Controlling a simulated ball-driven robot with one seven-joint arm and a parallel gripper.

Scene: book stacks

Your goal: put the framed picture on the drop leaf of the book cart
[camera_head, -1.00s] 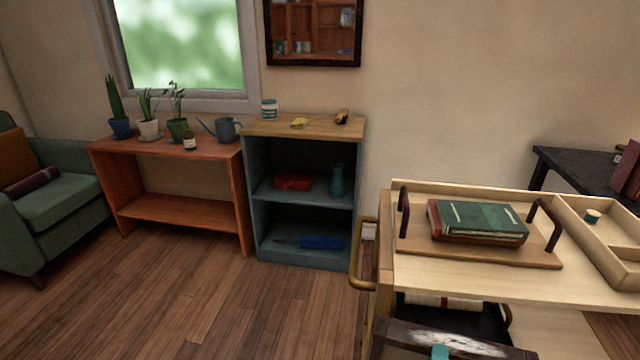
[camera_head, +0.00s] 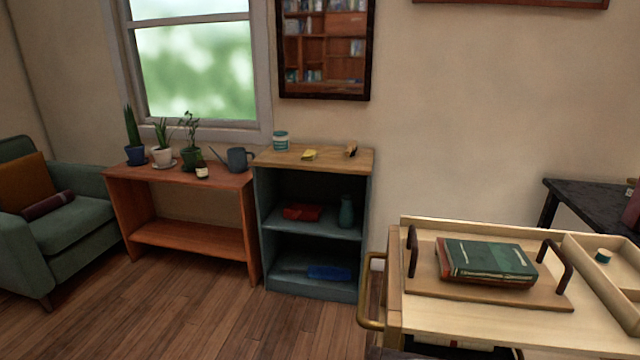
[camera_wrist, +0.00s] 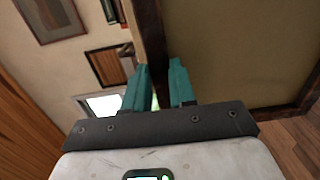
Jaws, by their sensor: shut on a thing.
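My gripper (camera_wrist: 158,68), with teal fingers, is shut on the dark edge of the framed picture (camera_wrist: 235,50) in the wrist view. The picture's broad brown face fills the right of that view. In the head view only a dark sliver shows at the bottom edge, perhaps the picture's frame, and my gripper is out of sight there. The book cart (camera_head: 412,318) stands at the lower right in the head view, pale wood with a brass handle at its left end. I cannot make out the drop leaf.
On the cart top, a handled tray (camera_head: 420,279) bears stacked books (camera_head: 490,260), beside a divided box (camera_head: 615,287). A blue-grey shelf (camera_head: 262,235), an orange-brown bench (camera_head: 115,190) with plants and a green armchair (camera_head: 75,238) stand left. Floor before them is clear.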

